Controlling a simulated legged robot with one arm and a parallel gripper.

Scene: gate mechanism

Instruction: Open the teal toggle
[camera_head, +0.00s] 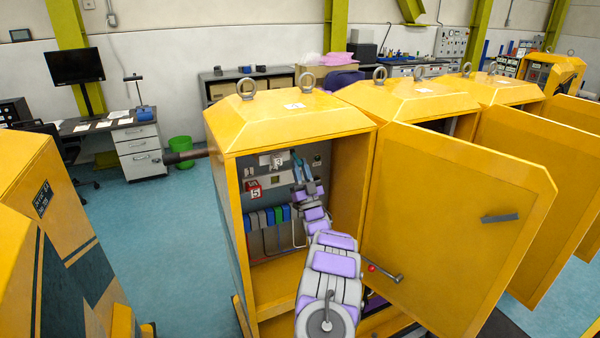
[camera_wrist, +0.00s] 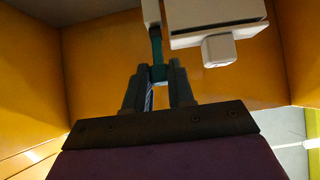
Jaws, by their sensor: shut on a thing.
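The teal toggle (camera_wrist: 157,48) shows in the wrist view as a narrow upright piece below a white mount. My gripper (camera_wrist: 159,75) is shut on its lower end, with one dark finger on each side. In the head view my gripper (camera_head: 299,170) reaches into the open yellow cabinet (camera_head: 290,118), at the upper part of its panel. There the toggle is too small and too covered by my gripper to make out clearly.
A white box with a square knob (camera_wrist: 217,50) sits close right of the toggle. The open yellow door (camera_head: 450,220), with a red-tipped handle (camera_head: 385,273), stands right of my arm.

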